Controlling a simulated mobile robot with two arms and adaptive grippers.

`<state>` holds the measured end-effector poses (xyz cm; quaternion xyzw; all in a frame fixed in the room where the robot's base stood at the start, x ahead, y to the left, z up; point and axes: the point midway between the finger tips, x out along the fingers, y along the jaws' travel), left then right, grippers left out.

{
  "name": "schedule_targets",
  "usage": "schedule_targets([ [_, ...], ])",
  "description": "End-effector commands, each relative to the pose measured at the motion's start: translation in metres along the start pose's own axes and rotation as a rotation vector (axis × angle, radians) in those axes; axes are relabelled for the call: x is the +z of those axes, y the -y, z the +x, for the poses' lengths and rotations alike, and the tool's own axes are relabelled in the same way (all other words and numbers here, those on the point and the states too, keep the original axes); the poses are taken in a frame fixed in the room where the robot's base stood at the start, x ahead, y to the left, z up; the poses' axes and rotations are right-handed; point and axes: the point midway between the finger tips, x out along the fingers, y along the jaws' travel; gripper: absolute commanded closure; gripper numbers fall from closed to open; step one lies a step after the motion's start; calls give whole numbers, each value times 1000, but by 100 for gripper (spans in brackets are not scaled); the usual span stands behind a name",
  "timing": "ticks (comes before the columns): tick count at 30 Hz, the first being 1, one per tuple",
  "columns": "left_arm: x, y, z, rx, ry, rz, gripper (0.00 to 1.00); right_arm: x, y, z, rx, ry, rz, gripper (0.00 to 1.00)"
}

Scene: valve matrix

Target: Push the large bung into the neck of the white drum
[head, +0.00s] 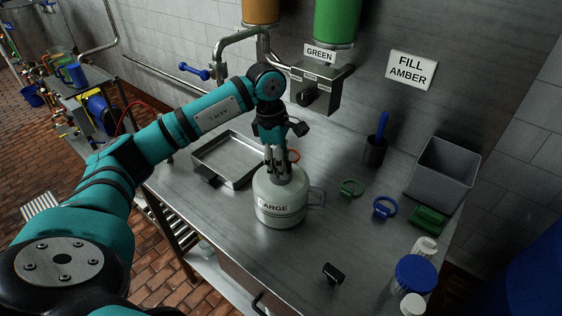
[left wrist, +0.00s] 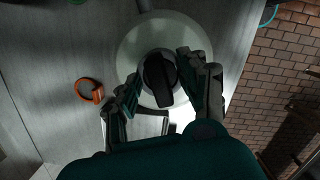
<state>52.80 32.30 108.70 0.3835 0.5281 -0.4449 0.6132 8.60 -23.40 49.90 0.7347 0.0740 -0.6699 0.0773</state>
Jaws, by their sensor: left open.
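The white drum (head: 281,205), labelled LARGE, stands upright on the steel table. My left gripper (head: 280,178) points straight down over its neck. In the left wrist view the round drum top (left wrist: 128,50) shows from above, with the black large bung (left wrist: 157,78) at its middle. My left gripper's fingers (left wrist: 153,88) are apart, one on each side of the bung. The bung sits at or in the neck; how deep cannot be told. In the head view the fingers hide it. My right gripper is in neither view.
A metal tray (head: 225,158) lies left of the drum. Green (head: 350,188) and blue (head: 384,207) rings and a grey bin (head: 441,173) are to the right. A small black piece (head: 333,273) and blue-lidded jar (head: 414,274) lie nearer. An orange ring (left wrist: 89,90) is behind the drum.

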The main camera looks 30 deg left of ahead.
Motion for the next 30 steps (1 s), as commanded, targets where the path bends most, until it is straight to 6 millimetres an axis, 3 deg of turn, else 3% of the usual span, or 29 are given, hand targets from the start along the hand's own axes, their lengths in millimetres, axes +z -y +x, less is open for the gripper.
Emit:
schedule_targets([
  [7, 0, -1, -10, 3, 1, 0, 55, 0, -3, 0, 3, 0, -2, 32],
  [21, 0, -1, -101, 4, 1, -1, 55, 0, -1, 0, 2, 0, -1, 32],
  [30, 0, 0, -120, 0, 0, 0, 55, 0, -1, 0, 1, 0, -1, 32],
])
